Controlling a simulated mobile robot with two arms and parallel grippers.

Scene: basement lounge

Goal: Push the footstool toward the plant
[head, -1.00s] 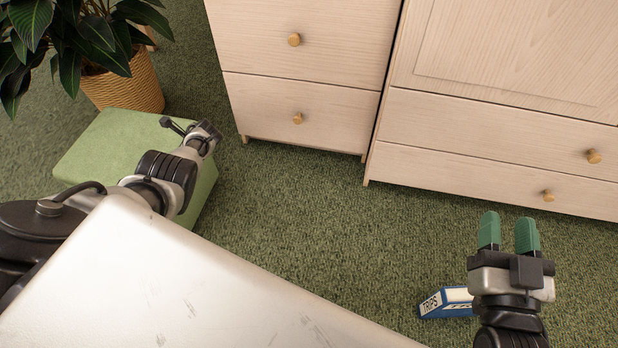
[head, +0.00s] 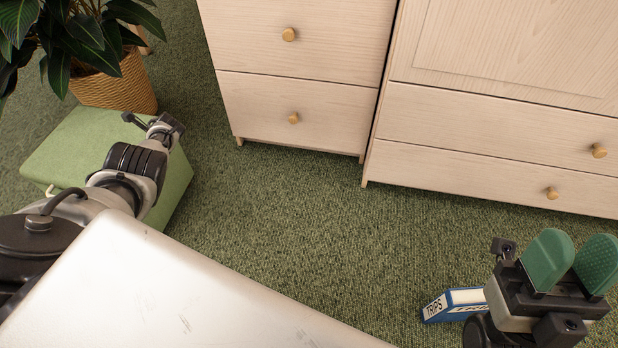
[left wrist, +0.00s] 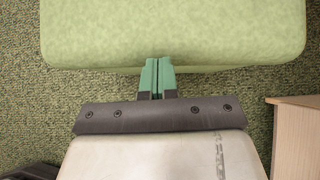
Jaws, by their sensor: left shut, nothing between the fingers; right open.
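The green footstool (head: 72,140) stands on the carpet at the left, in front of the potted plant's woven basket (head: 120,88). I cannot tell whether stool and basket touch. My left arm reaches over the stool's near right side in the head view, where its fingers are hidden. In the left wrist view my left gripper (left wrist: 157,63) is shut and empty, its green fingertips at the edge of the footstool (left wrist: 170,30), apparently against it. My right gripper (head: 572,266) is open and empty at the lower right, above the floor.
A pale wooden drawer unit (head: 300,95) and a wider cabinet (head: 480,130) stand along the back. A blue and white box marked TRIPS (head: 455,304) lies beside my right gripper. The carpet (head: 290,220) between is clear.

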